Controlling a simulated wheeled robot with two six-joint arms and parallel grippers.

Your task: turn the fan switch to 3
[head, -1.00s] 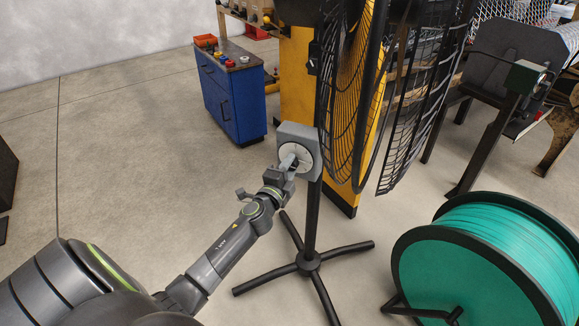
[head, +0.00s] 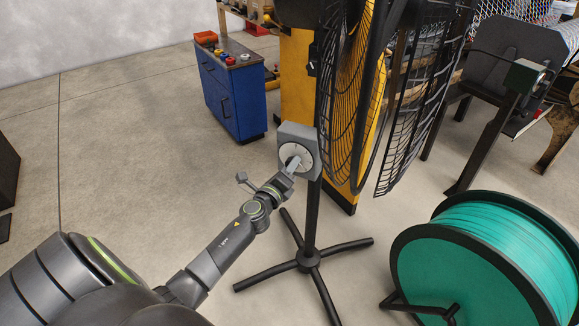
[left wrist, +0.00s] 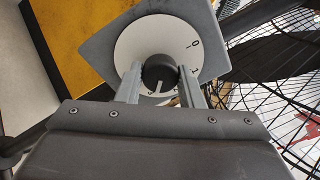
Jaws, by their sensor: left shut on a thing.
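The fan switch is a dark round knob (left wrist: 160,70) on a white dial (left wrist: 135,47), set in a grey box (head: 311,135) on the fan's black pole. My left gripper (head: 294,166) reaches the dial from the front. In the left wrist view its two fingers (left wrist: 160,84) stand on either side of the knob, shut on it. A pale pointer line on the knob points toward the bottom of the picture. Marks 0 and 1 show at the dial's right; a mark near the pointer is too small to read, and the fingers hide part of the dial. My right gripper is out of view.
The black wire fan cage (head: 338,130) stands close to the right of the switch box. The fan's legs (head: 309,260) spread on the floor below. A teal cable reel (head: 490,265) is at lower right, a blue cabinet (head: 232,98) behind.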

